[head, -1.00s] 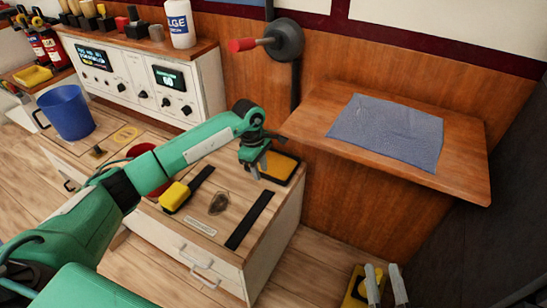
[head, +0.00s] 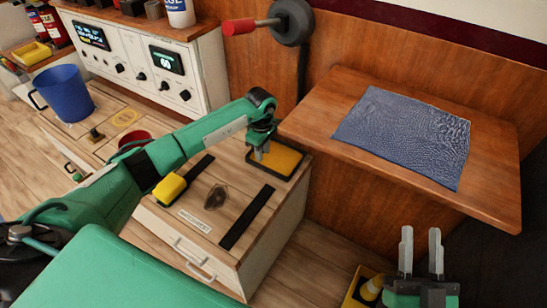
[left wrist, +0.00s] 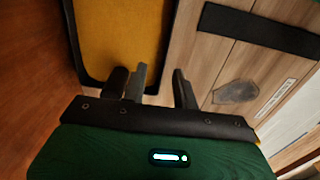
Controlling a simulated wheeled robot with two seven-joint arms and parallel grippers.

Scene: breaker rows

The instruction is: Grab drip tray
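The likely drip tray (head: 291,174), a shallow black-rimmed tray with a yellow-orange inside, lies on the far right corner of the wooden counter. It also shows at the upper left of the left wrist view (left wrist: 120,38). My left gripper (head: 262,154) points down at the tray's left side. In the left wrist view, its fingers (left wrist: 160,85) are apart, near the tray's rim and corner; I cannot tell whether they touch it. My right gripper (head: 420,245) is open and empty at the bottom right, fingers pointing up in the picture.
A black strip (head: 247,217), a dark oval patch (head: 216,198) and a yellow block (head: 170,187) are on the counter (head: 252,252). A wooden shelf (head: 490,195) with a blue cloth (head: 405,135) is at right. A blue mug (head: 67,95) stands at left.

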